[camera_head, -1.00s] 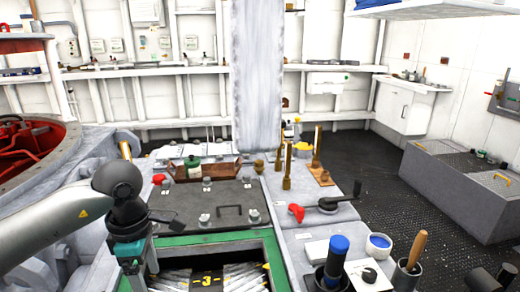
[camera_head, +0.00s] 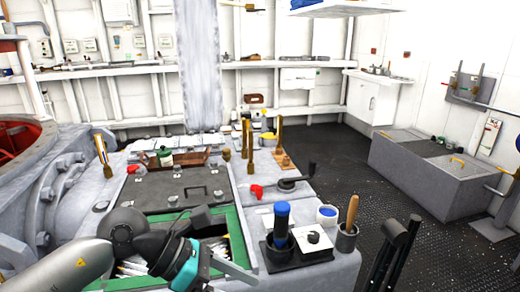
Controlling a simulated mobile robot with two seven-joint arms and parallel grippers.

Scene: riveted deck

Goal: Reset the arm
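My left arm comes in from the lower left over the green-framed open tray (camera_head: 232,222). Its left gripper (camera_head: 228,262), with a teal body and grey and dark parts, is above the tray's front part and hides some of it. I see no object in it, but its fingers overlap in the view, so I cannot tell open from shut. My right gripper is not in view.
Right of the tray are a blue-topped dark tool (camera_head: 282,223), a white block (camera_head: 313,240), a blue-filled cup (camera_head: 327,215) and a wooden-handled tool (camera_head: 352,212). Two dark levers (camera_head: 396,240) stand at lower right. Dark floor (camera_head: 350,165) is clear beyond the bench.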

